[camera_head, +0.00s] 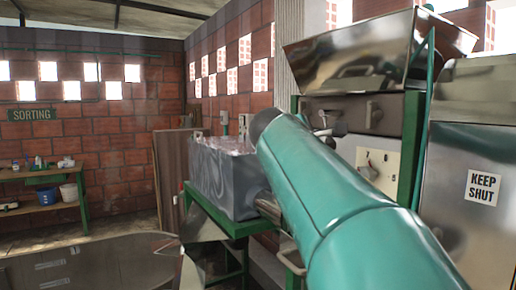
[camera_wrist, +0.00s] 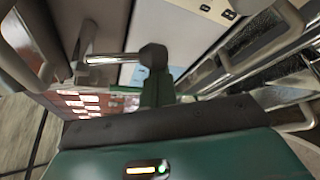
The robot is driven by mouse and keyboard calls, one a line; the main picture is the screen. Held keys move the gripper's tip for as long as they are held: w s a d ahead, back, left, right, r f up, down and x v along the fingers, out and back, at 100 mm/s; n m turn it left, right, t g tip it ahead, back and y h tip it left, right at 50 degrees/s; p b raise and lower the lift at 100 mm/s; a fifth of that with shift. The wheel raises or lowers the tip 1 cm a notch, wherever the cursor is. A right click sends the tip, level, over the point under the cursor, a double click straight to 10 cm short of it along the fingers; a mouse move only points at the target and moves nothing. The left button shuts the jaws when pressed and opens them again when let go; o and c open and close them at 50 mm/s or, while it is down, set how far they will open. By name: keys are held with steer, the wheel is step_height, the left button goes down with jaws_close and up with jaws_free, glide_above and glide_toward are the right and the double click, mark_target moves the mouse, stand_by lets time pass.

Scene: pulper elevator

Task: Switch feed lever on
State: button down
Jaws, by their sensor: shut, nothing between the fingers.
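My gripper (camera_wrist: 153,60) is shut and empty in the middle of the wrist view, its dark fingertips together. A shiny metal rod (camera_wrist: 110,60) runs left from beside the tips to a bracket. I cannot tell whether the tips touch it. A grey handle (camera_head: 373,115) is above the panel. No label shows which is the feed lever.
A grey metal box (camera_head: 222,178) stands on a green frame left of my arm. A steel cabinet with a "KEEP SHUT" sign (camera_head: 482,188) is close on the right.

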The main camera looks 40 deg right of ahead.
mark_target(332, 141)
steer(key=s+n+g, duration=0.1)
steer(key=s+r+n+g+y, duration=0.1)
steer(key=n, duration=0.1)
steer(key=s+a+r+n+g+y, duration=0.1)
steer(key=s, duration=0.1)
steer(key=shift+r, duration=0.1)
steer(key=shift+s+r, duration=0.35)
stand_by(0.3)
steer(key=shift+w+f, duration=0.1)
stand_by(0.3)
